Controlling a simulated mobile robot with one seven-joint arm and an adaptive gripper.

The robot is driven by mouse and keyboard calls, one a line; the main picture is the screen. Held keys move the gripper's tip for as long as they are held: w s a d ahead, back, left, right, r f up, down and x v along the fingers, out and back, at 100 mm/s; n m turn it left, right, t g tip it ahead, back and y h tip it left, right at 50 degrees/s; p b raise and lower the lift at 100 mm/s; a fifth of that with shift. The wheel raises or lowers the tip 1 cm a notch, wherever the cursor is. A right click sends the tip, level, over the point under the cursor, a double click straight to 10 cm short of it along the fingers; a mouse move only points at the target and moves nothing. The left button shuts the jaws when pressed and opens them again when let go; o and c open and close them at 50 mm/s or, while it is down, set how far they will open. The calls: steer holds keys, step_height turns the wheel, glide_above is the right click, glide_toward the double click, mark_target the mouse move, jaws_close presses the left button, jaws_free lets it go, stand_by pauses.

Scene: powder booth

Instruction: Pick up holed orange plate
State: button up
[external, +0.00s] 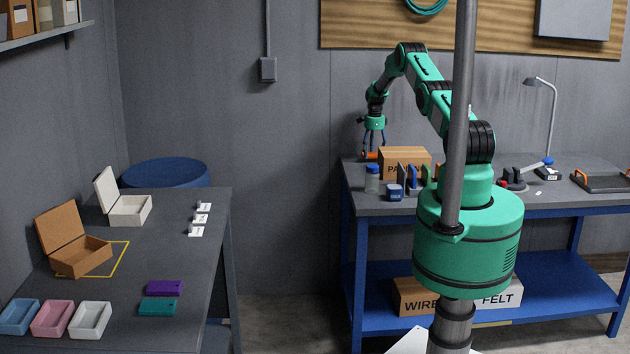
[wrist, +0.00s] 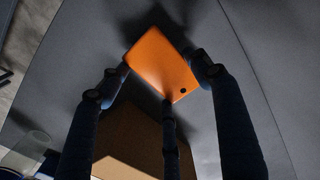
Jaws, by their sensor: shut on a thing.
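The holed orange plate (wrist: 160,66) is a flat orange piece with one small dark hole near a corner. In the wrist view it sits between the dark fingers of my gripper (wrist: 158,78), which is shut on it. In the external view my gripper (external: 374,140) points down at the left end of the right-hand workbench, beside the cardboard box. The orange plate (external: 369,155) shows there as a small orange edge under the fingers. I cannot tell whether it touches the bench top.
The cardboard box (external: 405,157), a clear jar (external: 372,180) and a small blue block (external: 394,192) stand close by on the workbench (external: 450,206). Several upright coloured plates stand right of them. The left table (external: 190,255) holds boxes, trays and two flat plates.

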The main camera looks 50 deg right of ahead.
mark_target(373, 154)
steer(key=shift+r, duration=3.9)
